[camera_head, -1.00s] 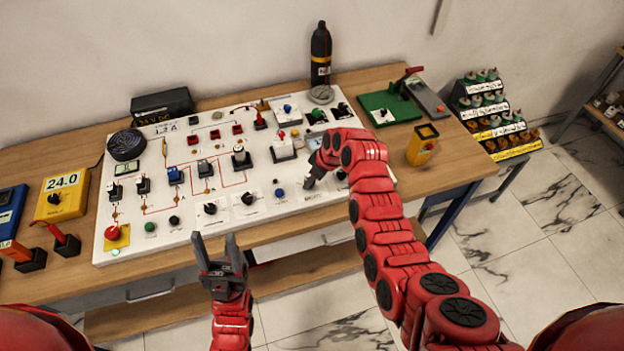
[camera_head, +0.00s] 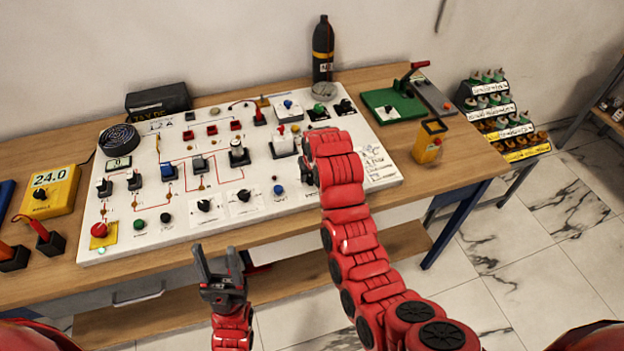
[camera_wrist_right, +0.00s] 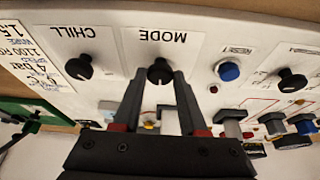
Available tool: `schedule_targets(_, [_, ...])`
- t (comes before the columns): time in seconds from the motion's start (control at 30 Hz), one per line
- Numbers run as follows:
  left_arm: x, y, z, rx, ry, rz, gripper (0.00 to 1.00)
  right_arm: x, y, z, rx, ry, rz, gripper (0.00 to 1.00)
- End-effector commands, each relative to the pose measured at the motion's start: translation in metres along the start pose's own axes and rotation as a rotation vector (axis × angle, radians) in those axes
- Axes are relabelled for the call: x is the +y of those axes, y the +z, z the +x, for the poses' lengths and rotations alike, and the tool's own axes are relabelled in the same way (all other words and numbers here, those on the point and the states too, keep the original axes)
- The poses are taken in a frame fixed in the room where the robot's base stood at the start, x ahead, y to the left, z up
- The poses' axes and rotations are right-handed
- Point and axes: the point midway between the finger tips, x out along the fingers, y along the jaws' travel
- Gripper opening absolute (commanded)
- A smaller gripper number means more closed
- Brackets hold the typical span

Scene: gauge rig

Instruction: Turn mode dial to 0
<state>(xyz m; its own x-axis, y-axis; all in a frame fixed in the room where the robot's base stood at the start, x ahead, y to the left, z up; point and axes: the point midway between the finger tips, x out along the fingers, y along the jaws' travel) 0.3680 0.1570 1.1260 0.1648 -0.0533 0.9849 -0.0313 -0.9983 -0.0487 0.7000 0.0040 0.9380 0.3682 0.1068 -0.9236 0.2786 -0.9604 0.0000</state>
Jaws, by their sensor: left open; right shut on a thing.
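The mode dial (camera_wrist_right: 160,71) is a black round knob on a white plate marked MODE, upside down in the right wrist view. My right gripper (camera_wrist_right: 160,80) is shut on the dial, with one finger on each side. The dial's pointer and scale figures are too small or covered to read. In the head view my right arm hides the dial and the fingertips, at the right part of the white panel (camera_head: 165,236). My left gripper (camera_head: 216,252) is open and empty, in front of the table's front edge.
The black CHILL knob (camera_wrist_right: 78,66) and a blue button (camera_wrist_right: 228,71) flank the dial. Several switches and knobs crowd the panel. A yellow device (camera_head: 428,143) and a green board (camera_head: 394,105) stand to the right. Bare wood runs along the front edge.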

Motion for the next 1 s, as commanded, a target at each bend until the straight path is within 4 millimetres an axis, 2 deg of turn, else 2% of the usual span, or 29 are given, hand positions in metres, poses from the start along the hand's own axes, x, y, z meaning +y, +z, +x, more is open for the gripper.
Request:
schedule_targets(0.2, [0.0003,0.0011,-0.0065,0.000,0.000,0.000,0.54,-0.0003,-0.0009,0.0000,0.003,0.019,0.043,0.00])
schedule_targets(0.63, [0.0004,0.0011,-0.0066,0.000,0.000,0.000,0.54,-0.0003,-0.0010,-0.0008,0.002,0.022,0.052,0.00])
schedule_targets(0.67, [0.0003,0.0011,-0.0066,0.000,0.000,0.000,0.54,-0.0003,-0.0010,-0.0008,0.002,0.022,0.052,0.43])
schedule_targets(0.7, [0.0003,0.0011,-0.0066,0.000,0.000,0.000,0.54,-0.0003,-0.0010,-0.0008,0.002,0.022,0.052,0.51])
schedule_targets(0.8, [0.0003,0.0010,-0.0066,0.000,0.000,0.000,0.54,-0.0003,-0.0006,-0.0006,0.002,0.021,0.052,0.69])
schedule_targets(0.83, [0.0003,0.0010,-0.0066,0.000,0.000,0.000,0.54,-0.0003,-0.0006,-0.0005,0.001,0.021,0.052,0.72])
schedule_targets(1.0, [0.0003,0.0011,-0.0066,0.000,0.000,0.000,0.54,-0.0003,-0.0003,-0.0003,0.000,0.021,0.052,0.72])
